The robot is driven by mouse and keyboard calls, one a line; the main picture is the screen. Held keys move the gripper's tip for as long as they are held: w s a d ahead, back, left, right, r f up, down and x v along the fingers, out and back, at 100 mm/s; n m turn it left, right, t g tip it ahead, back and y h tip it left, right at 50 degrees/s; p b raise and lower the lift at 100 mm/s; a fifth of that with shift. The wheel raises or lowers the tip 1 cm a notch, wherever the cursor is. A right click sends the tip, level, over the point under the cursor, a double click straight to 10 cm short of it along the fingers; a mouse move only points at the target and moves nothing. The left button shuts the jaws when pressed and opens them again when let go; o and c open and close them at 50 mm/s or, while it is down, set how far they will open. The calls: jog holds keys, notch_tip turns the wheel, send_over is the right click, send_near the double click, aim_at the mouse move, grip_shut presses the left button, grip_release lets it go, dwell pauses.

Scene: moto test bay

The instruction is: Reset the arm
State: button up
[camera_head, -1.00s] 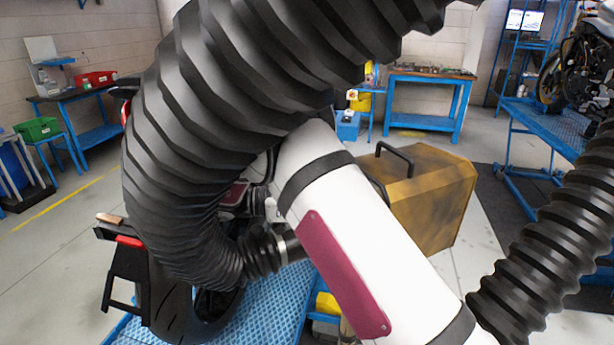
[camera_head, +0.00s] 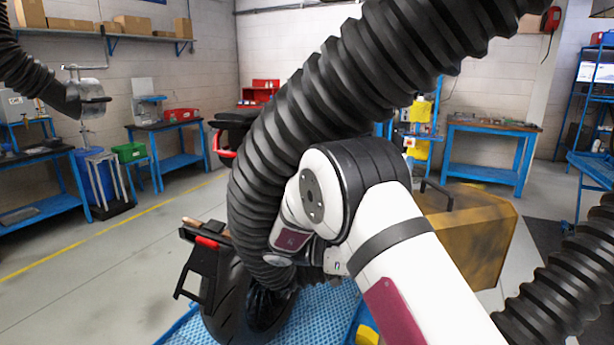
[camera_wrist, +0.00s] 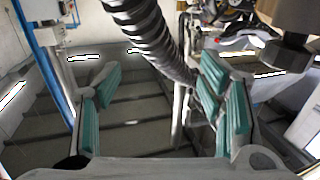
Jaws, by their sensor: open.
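My white arm (camera_head: 400,260) with dark bands and a maroon panel rises from the lower right of the head view to a rounded joint (camera_head: 345,190). Its far part bends down behind that joint, close to a thick black ribbed hose (camera_head: 320,110). My gripper is hidden in the head view. In the wrist view my gripper (camera_wrist: 160,88) is open, its green-padded fingers wide apart at left and right. Nothing is held between the pads. The ribbed hose also shows in the wrist view (camera_wrist: 140,30), beyond the fingers; I cannot tell how far.
A motorcycle's rear end (camera_head: 235,290) stands on a blue perforated platform (camera_head: 320,315) below the arm. A worn yellow-brown case (camera_head: 475,235) is just right of the arm. Another hose (camera_head: 560,290) crosses the lower right. Blue workbenches (camera_head: 490,170) line the walls. Open floor (camera_head: 90,290) lies at left.

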jog(key=w+d+r+n+t+y, duration=0.4)
jog(key=w+d+r+t, duration=0.1)
jog(key=w+r+t, duration=0.65)
jog(key=s+a+r+n+t+y, duration=0.2)
jog(key=a+r+n+t+y, duration=0.55)
jog(key=r+y, duration=0.35)
jog(key=s+a+f+n+g+y, duration=0.1)
jog(key=s+n+g+y, duration=0.15)
jog(key=s, duration=0.55)
jog(key=s+a+f+n+g+y, duration=0.2)
jog(key=s+n+y, duration=0.15)
jog(key=s, duration=0.45)
jog(key=s+d+f+n+g+h, duration=0.1)
jog(key=s+d+f+g, duration=0.1)
jog(key=s, duration=0.5)
jog(key=s+d+f+g+h, duration=0.1)
jog(key=s+d+f+g, duration=0.1)
jog(key=s+f, duration=0.2)
jog(key=s+d+f+n+g+h, duration=0.1)
jog(key=s+d+f+g, duration=0.1)
jog(key=s, duration=0.8)
jog(key=shift+d+f+n, duration=0.35)
jog(key=shift+d+f, duration=0.25)
jog(key=shift+f, duration=0.35)
